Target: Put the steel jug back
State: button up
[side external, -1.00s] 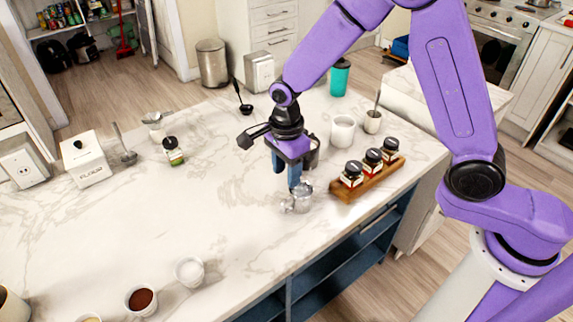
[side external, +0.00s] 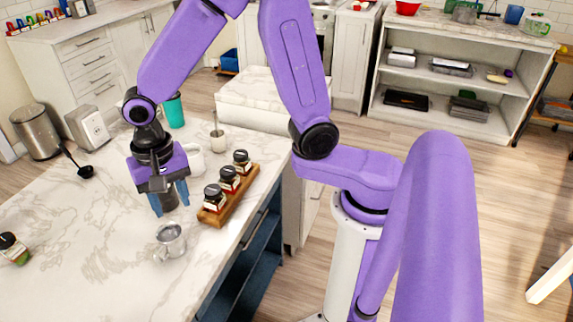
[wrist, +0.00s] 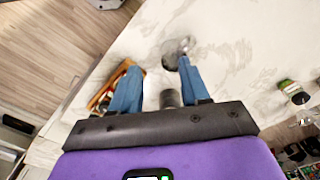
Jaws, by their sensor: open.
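The small steel jug (side external: 171,241) stands on the marble counter (side external: 75,250) near its front edge, in front of the spice rack. In the wrist view the jug (wrist: 176,50) shows just beyond the tip of the right finger, partly covered by it. My gripper (side external: 168,200) is open above the counter, behind the jug in the side view and apart from it. In the wrist view its two blue fingers (wrist: 155,80) are spread, with no jug between them. A grey cylinder (wrist: 170,98) shows between the fingers; I cannot tell what it is.
A wooden rack (side external: 230,197) with three spice jars is right of my gripper. A white mug (side external: 194,163), a teal cup (side external: 174,112) and a utensil cup (side external: 218,141) stand behind. An open shelf unit (side external: 450,75) holds trays and cookware.

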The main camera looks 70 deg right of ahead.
jog(key=s+d+r+n, duration=0.2)
jog(key=s+d+n, duration=0.4)
jog(key=s+n, duration=0.3)
jog(key=s+d+r+n, duration=0.2)
jog(key=s+d+n, duration=0.4)
jog(key=s+n, duration=0.4)
jog(key=shift+s+r+n, duration=0.2)
jog(key=shift+r+n, duration=0.1)
